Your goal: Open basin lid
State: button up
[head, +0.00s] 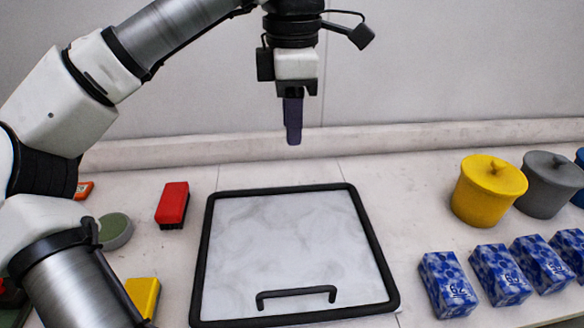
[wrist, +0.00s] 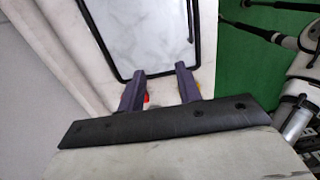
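The basin lid (head: 290,240) is a pale marbled panel with a black rim, lying flat and closed in the worktop. Its black bar handle (head: 296,294) is on the near side in the head view. My gripper (head: 293,138) hangs fingers-down above and beyond the lid's far edge, apart from lid and handle. In the wrist view the two purple fingers of my gripper (wrist: 159,76) stand apart with nothing held between them. The lid (wrist: 135,35) also shows there beyond the fingertips. What lies under the lid is hidden.
A red brush (head: 173,204), a green round thing (head: 115,231) and a yellow block (head: 143,294) lie left of the lid. Yellow (head: 488,190) and grey (head: 549,184) lidded pots and several blue patterned boxes (head: 447,284) stand right. A wall rises behind.

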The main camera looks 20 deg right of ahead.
jog(key=shift+r, duration=2.35)
